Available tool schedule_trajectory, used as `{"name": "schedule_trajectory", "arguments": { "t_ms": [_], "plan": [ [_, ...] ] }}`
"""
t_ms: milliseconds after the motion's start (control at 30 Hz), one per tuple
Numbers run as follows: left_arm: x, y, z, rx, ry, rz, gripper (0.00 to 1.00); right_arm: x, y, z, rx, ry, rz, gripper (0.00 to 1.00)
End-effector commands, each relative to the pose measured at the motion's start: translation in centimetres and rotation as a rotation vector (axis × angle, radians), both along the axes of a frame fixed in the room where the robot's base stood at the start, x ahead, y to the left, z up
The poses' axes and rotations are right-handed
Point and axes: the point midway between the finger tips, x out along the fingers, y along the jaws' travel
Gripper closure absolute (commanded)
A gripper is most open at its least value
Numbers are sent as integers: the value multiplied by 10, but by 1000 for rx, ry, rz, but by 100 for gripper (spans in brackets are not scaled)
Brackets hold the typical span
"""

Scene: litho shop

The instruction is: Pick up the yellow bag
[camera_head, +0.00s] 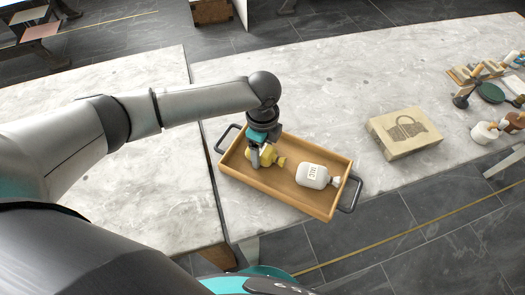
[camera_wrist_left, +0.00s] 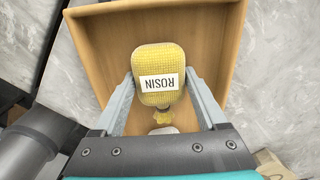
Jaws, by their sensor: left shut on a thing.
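The yellow bag (camera_wrist_left: 158,67), with a white label reading ROSIN, is between the fingers of my left gripper (camera_wrist_left: 160,88) in the left wrist view. The fingers are shut on its two sides. In the head view the yellow bag (camera_head: 267,157) is partly hidden by my left gripper (camera_head: 256,164), which reaches down into the left part of a wooden tray (camera_head: 290,200). The bag is in or just over the tray; I cannot tell whether it touches the tray floor. My right gripper is not in view.
A white labelled bag (camera_head: 312,175) lies in the tray's right part. The tray has dark handles (camera_head: 351,194) at both ends. A stone block with a bag drawing (camera_head: 404,133) lies to the right on the marble table (camera_head: 330,85).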

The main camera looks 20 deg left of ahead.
Motion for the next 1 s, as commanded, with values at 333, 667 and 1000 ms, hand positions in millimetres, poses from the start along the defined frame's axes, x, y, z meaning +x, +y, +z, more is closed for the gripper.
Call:
{"name": "schedule_trajectory", "arguments": {
  "t_ms": [333, 667, 1000],
  "plan": [
    [0, 0, 0, 0, -1, 0, 84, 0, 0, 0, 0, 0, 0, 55],
    [1, 0, 25, -1, -4, 0, 84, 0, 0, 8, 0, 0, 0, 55],
    [1, 0, 120, -2, -6, -1, 84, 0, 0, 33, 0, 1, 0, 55]
  ]
}}
